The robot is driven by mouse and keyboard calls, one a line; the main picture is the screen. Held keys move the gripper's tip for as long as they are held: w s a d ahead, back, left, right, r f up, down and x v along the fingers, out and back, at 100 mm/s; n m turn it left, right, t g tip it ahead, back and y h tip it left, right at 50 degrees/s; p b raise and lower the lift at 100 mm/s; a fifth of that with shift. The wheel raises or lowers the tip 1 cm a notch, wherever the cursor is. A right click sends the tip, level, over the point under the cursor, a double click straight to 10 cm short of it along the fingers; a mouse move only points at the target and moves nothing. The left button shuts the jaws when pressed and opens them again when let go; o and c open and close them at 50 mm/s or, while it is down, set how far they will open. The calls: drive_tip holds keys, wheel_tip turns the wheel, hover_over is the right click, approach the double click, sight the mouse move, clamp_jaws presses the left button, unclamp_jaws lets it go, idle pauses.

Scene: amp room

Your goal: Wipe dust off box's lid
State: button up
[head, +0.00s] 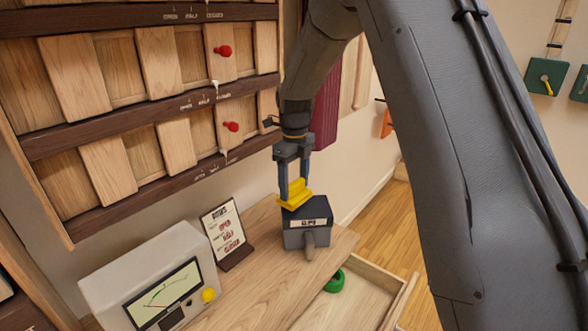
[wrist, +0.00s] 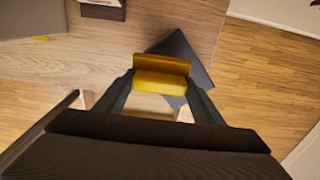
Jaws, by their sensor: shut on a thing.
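A dark grey box (head: 305,236) with a lighter label strip and a rounded front handle stands on the wooden table. My gripper (head: 292,198) is shut on a yellow cloth or sponge (head: 293,192), held at the top of the box. The yellow piece also shows between the fingers in the wrist view (wrist: 160,80), covering part of the dark lid (wrist: 182,58). I cannot tell whether it touches the lid. No dust can be made out at this size.
A meter box (head: 150,280) and a sign on a stand (head: 227,235) are left of the box. An open drawer (head: 365,295) with a green ring (head: 335,281) is below the table front. A slatted wall panel (head: 130,100) with red knobs rises behind.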

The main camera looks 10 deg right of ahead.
drive_tip(key=shift+r+p, duration=1.05)
drive_tip(key=shift+r, duration=1)
